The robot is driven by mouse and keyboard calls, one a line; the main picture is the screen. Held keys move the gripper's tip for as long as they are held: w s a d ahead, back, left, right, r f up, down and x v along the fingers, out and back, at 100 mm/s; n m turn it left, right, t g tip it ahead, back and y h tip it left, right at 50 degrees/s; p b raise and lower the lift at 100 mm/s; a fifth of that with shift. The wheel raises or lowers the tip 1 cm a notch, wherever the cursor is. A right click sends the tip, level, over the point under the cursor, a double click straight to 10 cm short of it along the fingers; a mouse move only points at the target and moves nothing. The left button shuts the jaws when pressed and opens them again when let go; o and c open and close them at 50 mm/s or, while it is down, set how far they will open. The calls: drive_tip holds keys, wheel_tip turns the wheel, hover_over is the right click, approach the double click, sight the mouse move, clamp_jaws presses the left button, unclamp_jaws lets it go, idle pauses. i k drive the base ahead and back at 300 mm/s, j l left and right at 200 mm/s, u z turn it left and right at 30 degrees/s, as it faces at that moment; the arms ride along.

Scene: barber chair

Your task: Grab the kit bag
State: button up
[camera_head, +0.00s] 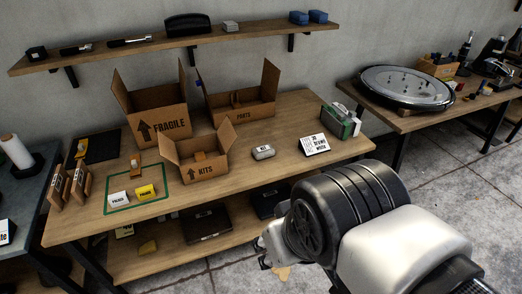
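A small grey-white pouch with dark lettering, which looks like the kit bag (263,152), lies on the wooden workbench (240,205). It is right of the open cardboard box marked KITS (205,170) and left of a white sign (315,145). My arm fills the lower right. My gripper (268,254) is at the lower middle, in front of the bench's front edge and apart from the bag. Its fingers are mostly hidden behind my arm, so I cannot tell whether they are open.
Open boxes marked FRAGILE (158,128) and PARTS (243,108) stand at the back. A green-outlined area (171,203) holds small labelled packs at left. A green-and-white case (341,122) stands at the right end. A wall shelf (110,58) hangs above. Bare wood surrounds the bag.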

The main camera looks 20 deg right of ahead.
sight(262, 152)
drive_tip(key=i+l, duration=1.2)
drive_tip(key=i, duration=0.25)
